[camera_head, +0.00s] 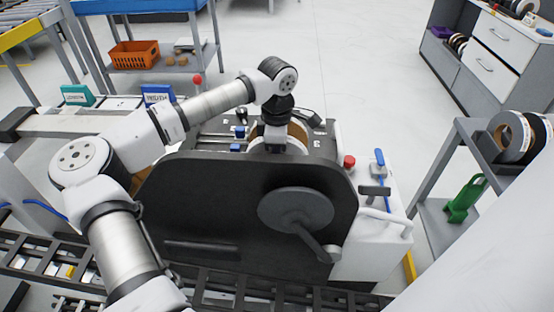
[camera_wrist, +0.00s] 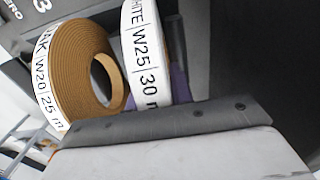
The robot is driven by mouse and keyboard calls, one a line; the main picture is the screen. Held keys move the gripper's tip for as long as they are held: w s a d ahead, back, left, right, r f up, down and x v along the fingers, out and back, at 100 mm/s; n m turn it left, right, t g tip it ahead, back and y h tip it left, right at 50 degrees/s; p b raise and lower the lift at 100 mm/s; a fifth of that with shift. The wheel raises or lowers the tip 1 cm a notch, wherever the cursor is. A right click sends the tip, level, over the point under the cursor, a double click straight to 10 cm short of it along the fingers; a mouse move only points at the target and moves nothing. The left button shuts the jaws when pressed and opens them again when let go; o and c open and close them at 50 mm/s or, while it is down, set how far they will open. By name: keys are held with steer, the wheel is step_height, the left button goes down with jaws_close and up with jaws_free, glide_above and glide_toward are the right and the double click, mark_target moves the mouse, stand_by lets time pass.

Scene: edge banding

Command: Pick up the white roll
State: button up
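The white roll (camera_wrist: 146,55) stands on edge in the wrist view, with a white band printed "WHITE W25 30 m", the start cut off. Another roll (camera_wrist: 75,70), with brown wound layers and a label reading "W20 25 m", stands just left of it. In the head view, my gripper (camera_head: 273,141) points down among tan and white roll edges (camera_head: 297,137) behind the machine's black panel. Its fingertips are hidden there. The wrist view shows only a grey plate and pale body along the bottom, and no fingers I can make out, so I cannot tell its opening or contact.
The edge banding machine's black panel (camera_head: 240,205) stands in front of the gripper, with a round crank disc (camera_head: 296,208). A red button (camera_head: 349,161) is to the right. More rolls (camera_head: 511,137) sit on a right-hand shelf. An orange crate (camera_head: 135,54) is at the back left.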

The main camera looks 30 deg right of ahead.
jaws_close()
steer(key=shift+r, duration=0.1)
